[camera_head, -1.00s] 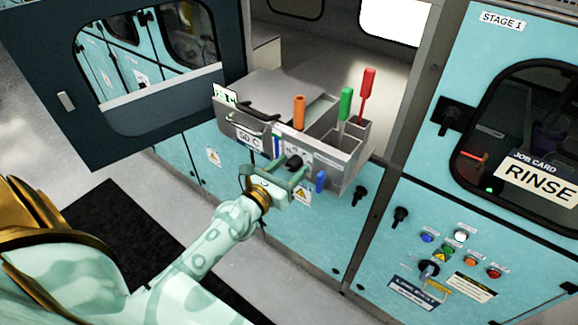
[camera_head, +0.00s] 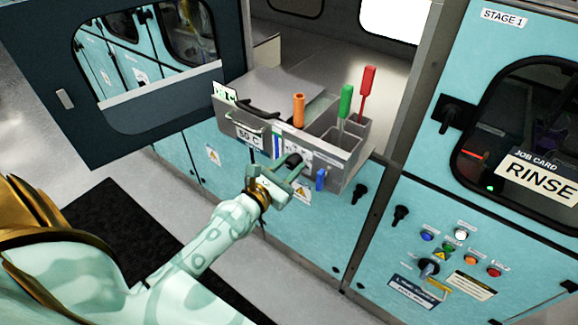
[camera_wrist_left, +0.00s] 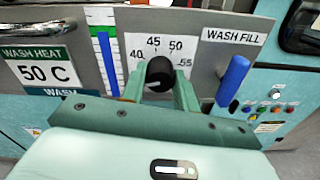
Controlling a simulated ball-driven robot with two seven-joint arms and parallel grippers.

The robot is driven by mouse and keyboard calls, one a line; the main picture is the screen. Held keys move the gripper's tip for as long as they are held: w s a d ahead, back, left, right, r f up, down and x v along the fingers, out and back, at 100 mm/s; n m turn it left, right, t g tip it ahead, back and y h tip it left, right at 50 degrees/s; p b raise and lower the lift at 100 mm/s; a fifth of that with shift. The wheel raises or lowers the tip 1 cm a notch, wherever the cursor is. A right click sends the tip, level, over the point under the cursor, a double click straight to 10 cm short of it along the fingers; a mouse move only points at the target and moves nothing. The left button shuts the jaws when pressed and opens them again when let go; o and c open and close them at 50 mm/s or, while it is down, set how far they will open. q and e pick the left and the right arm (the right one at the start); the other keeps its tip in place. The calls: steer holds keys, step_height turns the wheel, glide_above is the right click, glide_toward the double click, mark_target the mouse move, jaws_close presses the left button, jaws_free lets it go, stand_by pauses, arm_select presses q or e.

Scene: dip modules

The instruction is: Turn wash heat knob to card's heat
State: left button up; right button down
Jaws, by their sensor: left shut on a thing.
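The wash heat knob (camera_wrist_left: 159,75) is black and sits on the grey front panel, with a dial marked 40, 45, 50 and 55 around it. Its pointer is hard to make out. My left gripper (camera_wrist_left: 160,88) has a finger on each side of the knob and is shut on it; in the head view the gripper (camera_head: 283,170) reaches the panel from below. The wash heat card (camera_wrist_left: 44,66) reads 50 C and hangs left of the dial; it also shows in the head view (camera_head: 249,137). My right gripper is not in view.
A blue lever (camera_wrist_left: 233,80) by the WASH FILL label stands right of the knob. A blue and green gauge (camera_wrist_left: 106,50) is left of it. Orange (camera_head: 299,110), green (camera_head: 346,101) and red (camera_head: 367,88) handles rise above the grey module. An open dark door (camera_head: 150,90) stands left.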

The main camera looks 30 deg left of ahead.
arm_select(q)
steer(key=m, duration=0.3)
steer(key=m+p, duration=0.1)
steer(key=m, duration=0.2)
steer(key=shift+r, duration=0.1)
steer(key=m+p, duration=0.1)
steer(key=m, duration=0.3)
steer(key=shift+p, duration=0.35)
steer(key=m+p, duration=0.2)
steer(key=m, duration=0.2)
steer(key=shift+m, duration=0.3)
steer(key=m+p, duration=0.3)
steer(key=m, duration=0.3)
steer(key=m+p, duration=0.1)
steer(key=m, duration=0.1)
steer(key=shift+m, duration=0.4)
steer(key=shift+f+m+p, duration=0.2)
steer(key=shift+m+p, duration=0.4)
steer(key=shift+m, duration=1)
steer(key=o, duration=1)
